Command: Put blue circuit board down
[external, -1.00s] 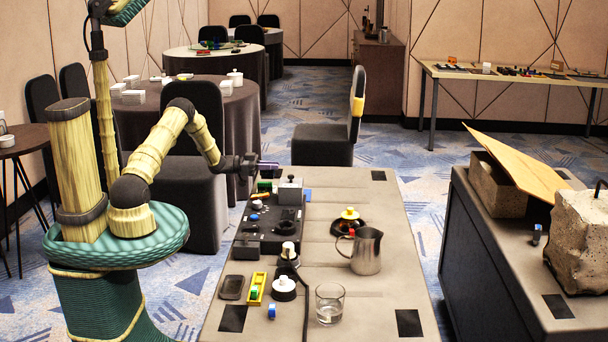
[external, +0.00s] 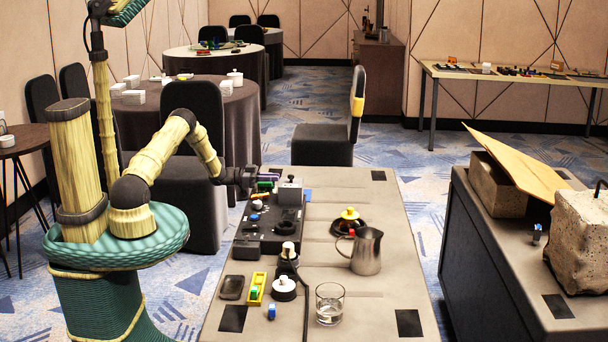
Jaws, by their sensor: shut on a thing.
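My gripper (external: 257,179) is at the far left end of the near table, shut on a small, thin blue-purple piece (external: 269,176) that looks like the blue circuit board. The piece sticks out to the right of the fingers, low over the far end of the table (external: 340,185). A green block (external: 265,186) is just below it in the picture. I cannot tell whether the board touches the block or the surface. The fingertips are small and partly hidden.
A grey box (external: 290,191) stands right of the gripper on a dark panel (external: 268,228) with knobs. A metal pitcher (external: 366,251), a glass (external: 329,304) and a yellow tray (external: 257,287) stand nearer. The table's far right part is mostly clear.

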